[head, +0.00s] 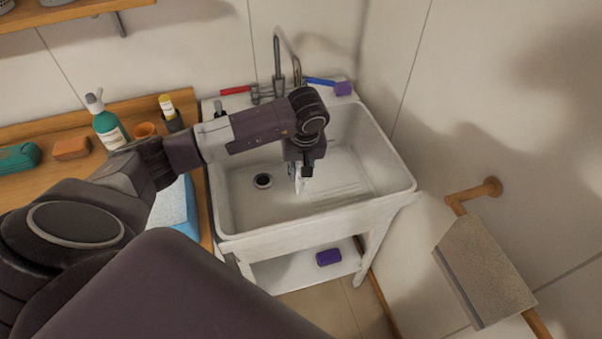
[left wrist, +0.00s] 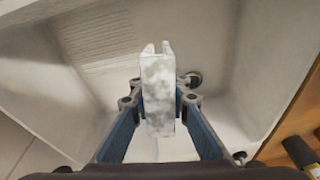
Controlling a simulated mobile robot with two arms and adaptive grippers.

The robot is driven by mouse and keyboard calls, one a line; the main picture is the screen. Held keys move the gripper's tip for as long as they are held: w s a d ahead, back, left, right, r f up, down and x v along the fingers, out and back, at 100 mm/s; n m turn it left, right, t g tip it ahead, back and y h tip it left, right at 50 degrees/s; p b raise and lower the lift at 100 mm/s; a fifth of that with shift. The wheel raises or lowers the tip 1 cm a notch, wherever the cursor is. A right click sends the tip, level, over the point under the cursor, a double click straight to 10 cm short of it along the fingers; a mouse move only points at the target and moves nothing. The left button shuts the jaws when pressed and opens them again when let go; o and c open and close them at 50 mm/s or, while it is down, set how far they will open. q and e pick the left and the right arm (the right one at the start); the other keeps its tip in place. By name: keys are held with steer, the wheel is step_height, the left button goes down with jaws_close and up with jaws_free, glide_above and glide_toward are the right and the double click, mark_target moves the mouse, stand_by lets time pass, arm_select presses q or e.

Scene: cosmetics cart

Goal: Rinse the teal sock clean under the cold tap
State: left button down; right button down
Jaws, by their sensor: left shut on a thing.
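My left gripper (head: 303,172) is over the white sink basin (head: 235,210), pointing down. In the left wrist view, the gripper (left wrist: 160,115) is shut on a narrow piece mottled white and grey (left wrist: 158,90), which looks like the sock under suds; no teal shows on it. In the head view only a small pale part of it (head: 298,185) shows below the fingers. The metal tap (head: 278,55) stands behind the sink, with a red handle (head: 236,90) on the left and a blue handle (head: 320,81) on the right. I cannot tell whether water runs. My right gripper is out of view.
A wooden counter (head: 150,104) at left carries a teal item (head: 20,157), an orange-brown block (head: 71,148), a green pump bottle (head: 108,126) and a light-blue block (head: 176,207). A purple block (head: 328,257) lies on the shelf under the sink. A grey towel (head: 485,270) hangs at right.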

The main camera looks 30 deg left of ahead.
arm_select(q)
steer(key=w+a+f+b, duration=0.2)
steer(key=w+a+b, duration=0.5)
steer(key=w, duration=0.4)
steer(key=shift+a+f+b, duration=0.3)
steer(key=shift+b, duration=0.25)
steer(key=shift+w+d, duration=0.1)
steer(key=shift+d, duration=0.05)
stand_by(0.4)
steer(key=shift+w+d, duration=0.25)
steer(key=shift+d, duration=0.1)
steer(key=shift+a, duration=0.15)
steer(key=shift+s+a, duration=0.35)
steer(key=shift+a, duration=0.05)
